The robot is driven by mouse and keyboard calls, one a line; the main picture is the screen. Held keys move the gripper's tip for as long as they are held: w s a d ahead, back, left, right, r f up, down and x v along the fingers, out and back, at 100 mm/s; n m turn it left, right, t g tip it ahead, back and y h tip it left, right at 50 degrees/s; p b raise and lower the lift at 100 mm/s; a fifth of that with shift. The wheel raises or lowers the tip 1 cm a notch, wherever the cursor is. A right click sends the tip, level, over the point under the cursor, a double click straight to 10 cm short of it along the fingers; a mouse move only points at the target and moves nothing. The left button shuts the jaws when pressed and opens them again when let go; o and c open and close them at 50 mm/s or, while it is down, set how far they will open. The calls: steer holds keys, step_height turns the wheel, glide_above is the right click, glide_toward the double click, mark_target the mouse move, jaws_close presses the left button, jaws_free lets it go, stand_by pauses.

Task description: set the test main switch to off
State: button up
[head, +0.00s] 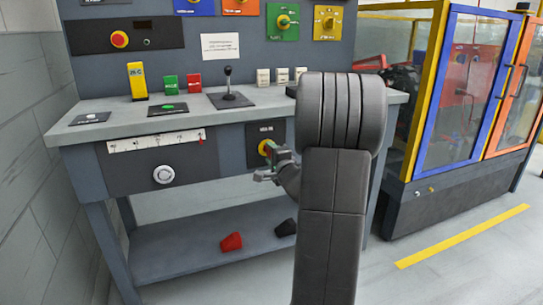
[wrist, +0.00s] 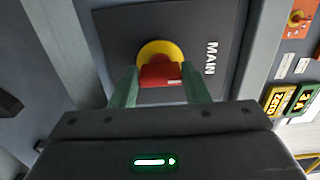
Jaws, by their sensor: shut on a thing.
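The main switch has a red handle (wrist: 160,76) on a round yellow base (wrist: 154,48), set on a dark plate marked MAIN (wrist: 211,58) in the wrist view. In the head view its yellow and red knob (head: 265,146) shows on the bench's front panel, partly hidden by my gripper (head: 268,165). My gripper (wrist: 160,86) has its two greenish fingers on either side of the red handle and is shut on it. Any on or off marks around the switch cannot be read.
The grey bench (head: 130,121) carries a black lever (head: 229,82), a yellow block (head: 137,80) and buttons. A red piece (head: 231,242) and a black piece (head: 286,228) lie on the lower shelf. A framed machine enclosure (head: 460,90) stands at the right.

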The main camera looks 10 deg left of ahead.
steer(key=o, duration=1)
steer(key=p+v, duration=0.2)
steer(key=v, duration=1.1)
steer(key=shift+s+d, duration=0.25)
steer(key=shift+s, duration=0.1)
steer(key=b+x, duration=0.2)
steer(key=x, duration=1.2)
